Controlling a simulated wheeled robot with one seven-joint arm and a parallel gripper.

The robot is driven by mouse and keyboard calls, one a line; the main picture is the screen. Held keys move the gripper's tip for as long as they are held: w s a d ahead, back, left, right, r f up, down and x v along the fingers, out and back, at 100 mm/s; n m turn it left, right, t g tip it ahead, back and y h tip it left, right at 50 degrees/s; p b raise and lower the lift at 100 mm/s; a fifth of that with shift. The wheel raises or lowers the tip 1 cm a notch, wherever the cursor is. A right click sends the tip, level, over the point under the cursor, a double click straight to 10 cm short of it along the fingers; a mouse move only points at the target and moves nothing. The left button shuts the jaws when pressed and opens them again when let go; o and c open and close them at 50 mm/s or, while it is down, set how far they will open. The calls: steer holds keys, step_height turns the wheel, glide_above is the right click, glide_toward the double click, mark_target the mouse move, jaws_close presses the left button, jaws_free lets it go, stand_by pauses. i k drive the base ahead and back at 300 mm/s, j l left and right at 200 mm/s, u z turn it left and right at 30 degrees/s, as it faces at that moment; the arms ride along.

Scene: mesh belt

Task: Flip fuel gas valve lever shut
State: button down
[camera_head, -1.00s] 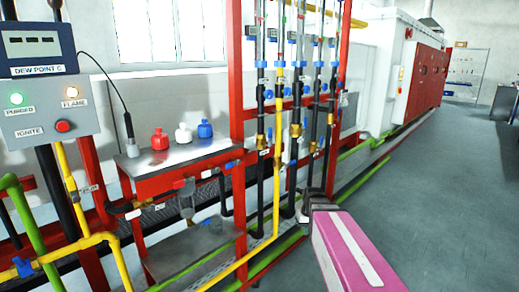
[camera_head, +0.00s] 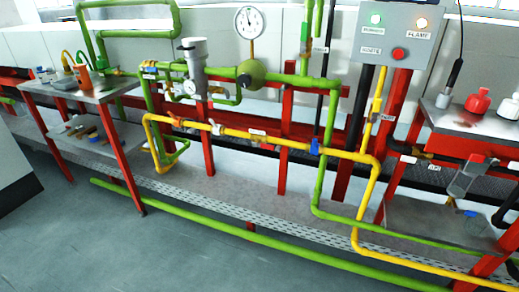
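A yellow pipe (camera_head: 285,142) runs across the middle of the view along a red frame. A valve with a blue handle (camera_head: 317,147) sits on it right of centre. A small pale valve or fitting (camera_head: 217,128) and a small orange-red part (camera_head: 177,122) sit further left on the same line. White tags hang nearby, but their writing is too small to read, so I cannot tell which part is the fuel gas valve lever. My gripper is not in view.
Green pipes with a round gauge (camera_head: 249,22) and a grey cylinder (camera_head: 193,55) stand behind the yellow pipe. A control box (camera_head: 395,32) and red table (camera_head: 470,120) are at right; another red table (camera_head: 95,92) is at left. A low green pipe (camera_head: 230,227) edges the clear floor.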

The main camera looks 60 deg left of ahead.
mark_target(264, 146)
steer(key=u, duration=1.75)
steer(key=i+j+u, duration=0.2)
steer(key=j, duration=0.2)
steer(key=j+u, duration=0.25)
steer(key=j, duration=0.2)
steer(key=i+j+u, duration=0.2)
steer(key=j, duration=0.15)
